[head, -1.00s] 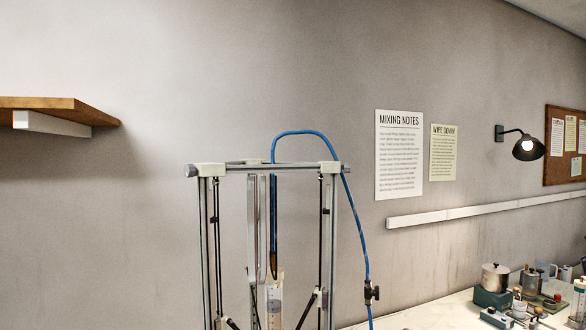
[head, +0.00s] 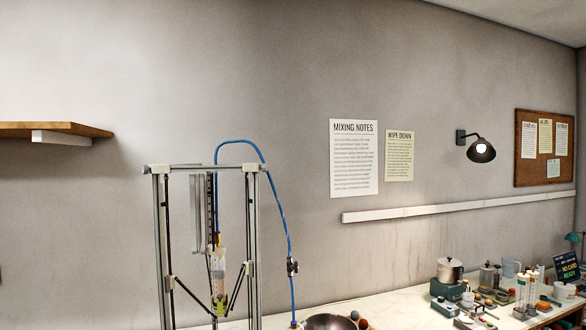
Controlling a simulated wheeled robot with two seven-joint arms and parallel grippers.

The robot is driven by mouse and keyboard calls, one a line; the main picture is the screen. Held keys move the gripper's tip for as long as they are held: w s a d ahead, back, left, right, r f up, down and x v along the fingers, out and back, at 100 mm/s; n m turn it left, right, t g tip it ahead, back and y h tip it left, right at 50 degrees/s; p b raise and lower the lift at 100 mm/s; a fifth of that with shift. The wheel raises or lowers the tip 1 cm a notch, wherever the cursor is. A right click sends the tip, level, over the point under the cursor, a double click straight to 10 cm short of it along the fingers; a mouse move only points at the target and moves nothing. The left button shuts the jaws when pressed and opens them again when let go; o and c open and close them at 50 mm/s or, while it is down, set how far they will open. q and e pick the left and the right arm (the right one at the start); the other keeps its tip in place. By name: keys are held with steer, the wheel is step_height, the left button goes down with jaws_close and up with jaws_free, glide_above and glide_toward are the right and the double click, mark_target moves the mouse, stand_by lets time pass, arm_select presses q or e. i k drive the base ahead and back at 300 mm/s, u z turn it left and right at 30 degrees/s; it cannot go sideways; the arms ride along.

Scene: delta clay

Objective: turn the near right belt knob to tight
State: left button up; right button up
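The delta printer frame (head: 254,240) stands left of centre, with metal posts, a top bar and thin black arms. A clear syringe (head: 217,266) hangs inside it, and a blue hose (head: 274,190) loops from it over the right side. Small fittings sit at the top corners, one at the right end (head: 262,168). I cannot tell whether any of them is the near right belt knob, nor how it is set. The frame's lower part is below the picture. Neither of my grippers is in view.
A dark bowl (head: 330,322) and small balls stand right of the printer on the pale counter (head: 395,313). A pot (head: 449,270), jars and clear tubes (head: 526,288) crowd the counter's right. A wooden shelf (head: 55,130) juts out at left.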

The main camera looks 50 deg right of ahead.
mark_target(265, 167)
steer(key=z, duration=1.45)
steer(key=i, duration=0.5)
steer(key=k, duration=0.5)
steer(key=z, duration=1.6)
steer(key=i, duration=0.95)
steer(key=u, duration=0.4)
